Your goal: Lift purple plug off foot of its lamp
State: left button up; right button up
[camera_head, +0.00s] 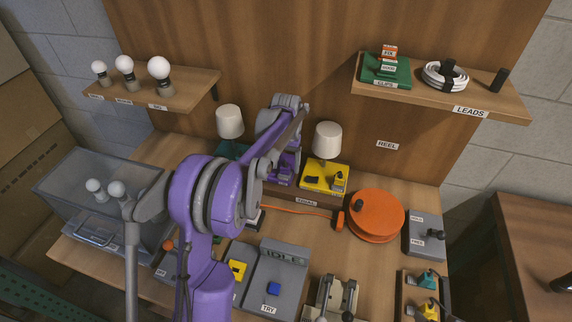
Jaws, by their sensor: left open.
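The purple lamp's foot (285,179) shows in part at the back of the bench, between the teal and yellow lamps. My left arm covers most of that lamp, and I cannot make out its shade or the purple plug. My left gripper (287,166) points down right at this foot, open. Its fingertips are small and blend with the purple behind them, so I cannot tell whether they touch the plug. My right gripper is not in view.
The teal lamp (230,122) stands left of my wrist, the yellow lamp (327,140) close on its right. An orange reel (376,214) with an orange cord lies in front on the right. A grey tester (275,279) sits nearer. Shelves (430,97) overhang the back.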

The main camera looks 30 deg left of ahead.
pick_arm(q)
notch_tip(320, 180, up, 10)
jog(key=shift+r, duration=0.25)
jog(key=shift+s+d+r, duration=0.1)
jog(key=shift+d, duration=0.05)
jog(key=s+d+r+m+t, duration=0.1)
jog(key=s+d+t, duration=0.2)
jog(key=s+d, duration=0.85)
jog(key=s+d+f+m+t, duration=0.15)
jog(key=s+f, duration=0.25)
jog(key=s, duration=0.4)
jog(key=s+d+f+t, duration=0.2)
jog(key=s+f, duration=0.1)
jog(key=s, duration=0.4)
notch_tip(320, 180, up, 6)
jog(key=n+g, duration=0.3)
jog(key=g, duration=0.4)
send_over(286, 164)
jog(key=shift+m+t, duration=0.25)
jog(key=shift+w+a+f, duration=0.15)
jog(key=shift+f, duration=0.25)
notch_tip(286, 164, down, 10)
jog(key=shift+f+b, duration=0.1)
jog(key=shift+b, duration=0.2)
